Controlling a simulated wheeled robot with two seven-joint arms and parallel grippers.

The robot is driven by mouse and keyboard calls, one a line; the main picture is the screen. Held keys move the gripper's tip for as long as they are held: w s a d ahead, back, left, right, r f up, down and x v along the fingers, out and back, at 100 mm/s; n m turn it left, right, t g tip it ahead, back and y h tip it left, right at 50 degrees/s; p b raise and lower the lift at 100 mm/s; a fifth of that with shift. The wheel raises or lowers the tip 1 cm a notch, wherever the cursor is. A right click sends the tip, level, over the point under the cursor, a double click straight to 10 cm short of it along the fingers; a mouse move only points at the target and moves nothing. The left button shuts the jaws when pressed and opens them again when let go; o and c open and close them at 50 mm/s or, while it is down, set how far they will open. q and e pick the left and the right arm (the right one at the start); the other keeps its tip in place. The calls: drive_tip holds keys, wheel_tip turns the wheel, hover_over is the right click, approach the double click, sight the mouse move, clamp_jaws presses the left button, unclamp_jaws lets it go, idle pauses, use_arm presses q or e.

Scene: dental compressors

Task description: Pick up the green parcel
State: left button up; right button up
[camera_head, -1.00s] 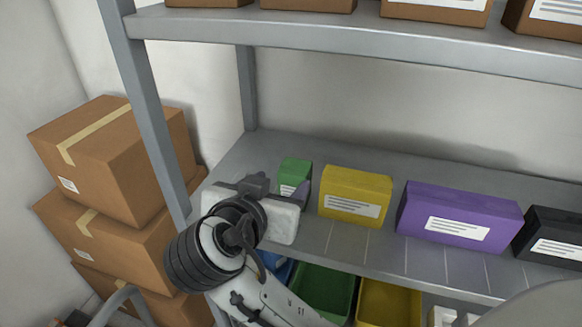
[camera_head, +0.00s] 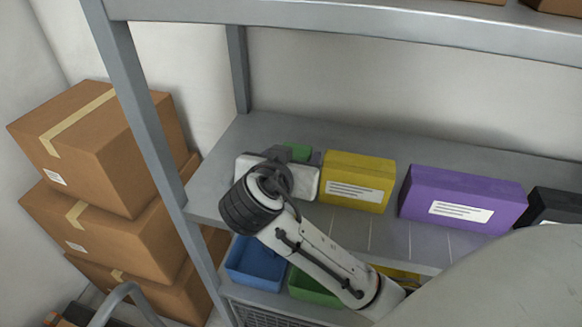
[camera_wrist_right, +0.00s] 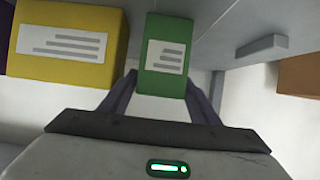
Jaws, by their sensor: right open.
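The green parcel (camera_head: 298,151) stands on the middle shelf, left of the yellow parcel, and is mostly hidden behind my right gripper in the head view. In the right wrist view the green parcel (camera_wrist_right: 166,55) shows its white label. My right gripper (camera_wrist_right: 164,82) is open, with one finger on each side of the parcel's near part. I cannot tell whether the fingers touch it. In the head view the right gripper (camera_head: 297,156) reaches in over the shelf. My left gripper is not in view.
A yellow parcel (camera_head: 357,181) stands close beside the green one, then a purple parcel (camera_head: 462,198) and a black one (camera_head: 553,207). A grey shelf post (camera_head: 137,105) rises at the left. Blue (camera_head: 254,262) and green bins sit below. Cardboard boxes (camera_head: 95,150) are stacked left.

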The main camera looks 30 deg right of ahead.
drive_tip(key=c, duration=0.9)
drive_tip(key=shift+r, duration=0.15)
